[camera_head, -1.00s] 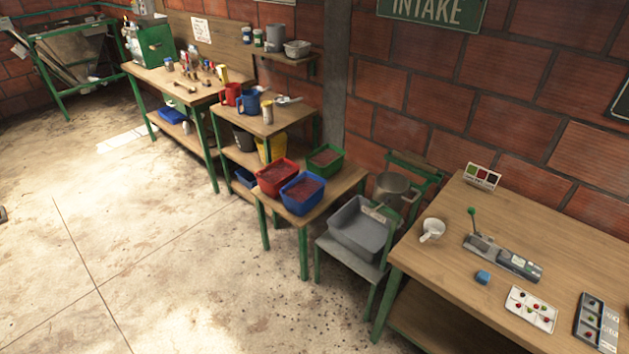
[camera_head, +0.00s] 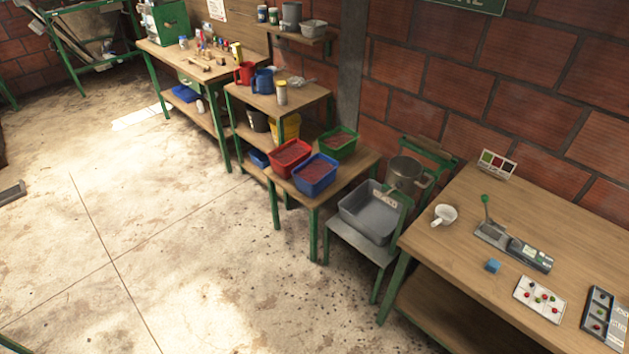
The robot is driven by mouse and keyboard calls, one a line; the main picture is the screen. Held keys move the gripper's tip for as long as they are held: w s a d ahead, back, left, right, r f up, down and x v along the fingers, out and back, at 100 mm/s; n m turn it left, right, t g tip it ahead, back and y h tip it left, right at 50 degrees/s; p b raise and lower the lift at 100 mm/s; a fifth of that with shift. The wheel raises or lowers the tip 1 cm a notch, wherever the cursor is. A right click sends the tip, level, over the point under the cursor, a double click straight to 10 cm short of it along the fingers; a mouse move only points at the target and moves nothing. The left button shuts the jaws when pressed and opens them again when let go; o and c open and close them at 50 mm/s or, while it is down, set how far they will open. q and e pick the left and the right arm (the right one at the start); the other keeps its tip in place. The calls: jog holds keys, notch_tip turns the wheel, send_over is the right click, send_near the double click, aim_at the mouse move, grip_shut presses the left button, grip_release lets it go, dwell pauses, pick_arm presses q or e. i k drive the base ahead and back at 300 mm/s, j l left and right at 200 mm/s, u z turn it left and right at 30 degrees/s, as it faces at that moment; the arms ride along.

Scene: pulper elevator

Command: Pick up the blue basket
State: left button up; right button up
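The blue basket (camera_head: 316,174) is a small rectangular tub filled with reddish-brown contents. It stands on the front part of a low wooden table with green legs (camera_head: 352,176), near the middle of the head view. A red basket (camera_head: 291,157) with similar contents stands close beside it on the left. A green basket (camera_head: 338,141) stands behind it on the same table. Neither of my grippers shows in the head view.
A grey tub (camera_head: 369,212) sits on a low stand right of the baskets. A long wooden table (camera_head: 560,230) with a white cup (camera_head: 444,215) fills the right side. Shelves and a workbench (camera_head: 157,50) line the wall at left. The concrete floor (camera_head: 170,260) in front is mostly clear.

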aim_at(312, 177)
jog(key=i+j+z, duration=0.25)
jog(key=i+j, duration=0.2)
jog(key=i, duration=0.2)
jog(key=i+j+z, duration=0.2)
jog(key=i+j, duration=0.4)
